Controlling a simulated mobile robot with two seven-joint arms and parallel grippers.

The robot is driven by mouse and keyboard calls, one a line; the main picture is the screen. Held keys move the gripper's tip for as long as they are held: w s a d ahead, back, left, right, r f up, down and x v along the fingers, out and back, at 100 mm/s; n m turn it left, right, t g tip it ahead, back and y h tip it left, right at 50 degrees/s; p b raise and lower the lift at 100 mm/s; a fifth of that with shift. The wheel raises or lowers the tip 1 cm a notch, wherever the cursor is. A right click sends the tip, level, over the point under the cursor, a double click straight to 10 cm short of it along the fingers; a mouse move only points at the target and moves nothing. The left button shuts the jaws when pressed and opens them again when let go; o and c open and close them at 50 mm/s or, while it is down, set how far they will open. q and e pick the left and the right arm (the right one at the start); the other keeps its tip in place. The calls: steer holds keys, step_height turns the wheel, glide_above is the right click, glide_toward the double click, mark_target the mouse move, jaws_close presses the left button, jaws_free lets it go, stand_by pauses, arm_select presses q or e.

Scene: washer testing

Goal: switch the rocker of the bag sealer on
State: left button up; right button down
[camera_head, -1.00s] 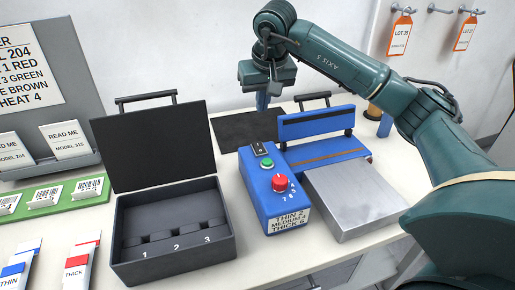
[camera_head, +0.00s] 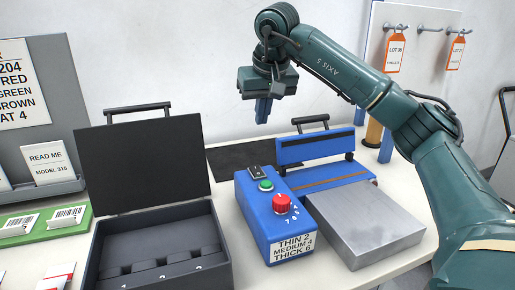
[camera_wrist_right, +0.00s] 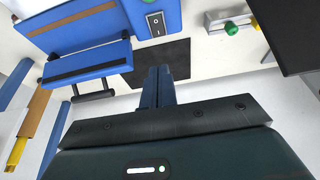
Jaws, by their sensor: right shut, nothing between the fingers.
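The bag sealer has a blue control box (camera_head: 252,218) with a red dial (camera_head: 282,204), a green button (camera_head: 265,185) and a black rocker (camera_head: 261,172) at its far end. In the right wrist view the rocker (camera_wrist_right: 157,23) shows I and O marks; which side is pressed I cannot tell. The blue sealing bar (camera_head: 314,148) stands raised over the base. My right gripper (camera_head: 263,112) is shut and empty, pointing down above and behind the rocker, apart from it. Its fingers also show in the right wrist view (camera_wrist_right: 158,86). My left gripper is not in view.
An open black case (camera_head: 155,225) with numbered slots stands left of the sealer. A metal plate (camera_head: 365,222) lies to the right. A black mat (camera_head: 228,157) lies behind. A grey stand with cards (camera_head: 72,150) is at far left. Tags (camera_head: 394,52) hang at back right.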

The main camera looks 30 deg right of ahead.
mark_target(254, 166)
steer(key=x, duration=0.4)
steer(key=b+x, duration=0.1)
steer(key=x, duration=0.3)
steer(key=b+x, duration=0.1)
steer(key=x, duration=0.4)
steer(key=shift+s+f, duration=0.1)
steer(key=shift+s, duration=0.15)
steer(key=shift+w+f, duration=0.1)
steer(key=shift+f, duration=0.25)
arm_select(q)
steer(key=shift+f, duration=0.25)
